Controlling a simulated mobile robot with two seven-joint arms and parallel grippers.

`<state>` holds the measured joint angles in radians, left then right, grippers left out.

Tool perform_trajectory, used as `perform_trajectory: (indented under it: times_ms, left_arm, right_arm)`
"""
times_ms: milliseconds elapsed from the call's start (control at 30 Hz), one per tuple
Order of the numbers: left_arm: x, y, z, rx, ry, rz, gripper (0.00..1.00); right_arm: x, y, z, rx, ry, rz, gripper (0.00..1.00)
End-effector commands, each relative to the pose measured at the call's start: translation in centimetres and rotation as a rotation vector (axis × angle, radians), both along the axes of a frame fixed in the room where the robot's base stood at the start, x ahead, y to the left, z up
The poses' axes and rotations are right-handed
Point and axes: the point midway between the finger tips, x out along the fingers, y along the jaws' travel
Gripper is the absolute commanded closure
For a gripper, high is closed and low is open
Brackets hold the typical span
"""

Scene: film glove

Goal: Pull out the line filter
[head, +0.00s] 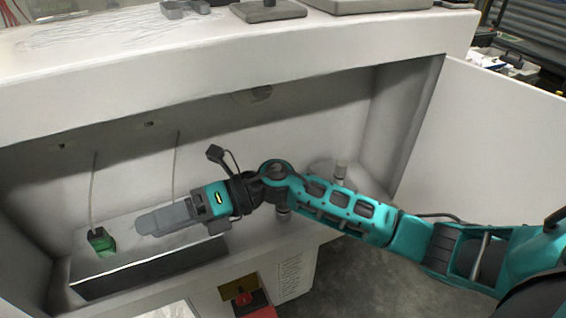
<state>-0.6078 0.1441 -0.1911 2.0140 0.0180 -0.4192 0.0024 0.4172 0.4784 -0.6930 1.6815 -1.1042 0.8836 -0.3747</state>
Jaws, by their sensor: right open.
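No part is clearly marked as the line filter. A small green block (102,241) at the far left sits at the lower end of a thin hanging line (94,190), on a grey ledge inside the open cabinet. A second thin line (176,165) hangs down behind my right gripper (148,224), and its lower end is hidden. My right gripper is open, its grey fingers pointing left over the ledge, to the right of the green block and apart from it. What lies under the fingers is hidden. My left gripper is not in view.
The white cabinet (200,45) has a top edge above the opening and a side panel (490,140) at right. An upright cylinder (341,172) stands behind my right arm. A red part (252,304) is on the front below.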

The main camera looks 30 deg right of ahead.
Motion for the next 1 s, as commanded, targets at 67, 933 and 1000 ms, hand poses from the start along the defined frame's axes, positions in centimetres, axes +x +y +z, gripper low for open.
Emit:
perform_trajectory:
  times_ms: [67,933,1000]
  left_arm:
    - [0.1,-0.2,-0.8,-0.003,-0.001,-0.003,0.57]
    - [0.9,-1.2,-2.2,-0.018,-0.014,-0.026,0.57]
    - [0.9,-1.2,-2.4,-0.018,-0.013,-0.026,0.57]
  right_arm:
    - [0.5,-1.2,-2.1,-0.199,-0.173,0.121,0.26]
    - [9.3,-25.7,-5.9,-1.471,-0.535,0.614,0.26]
    - [9.3,-25.6,-7.2,-1.468,-0.534,0.615,0.26]
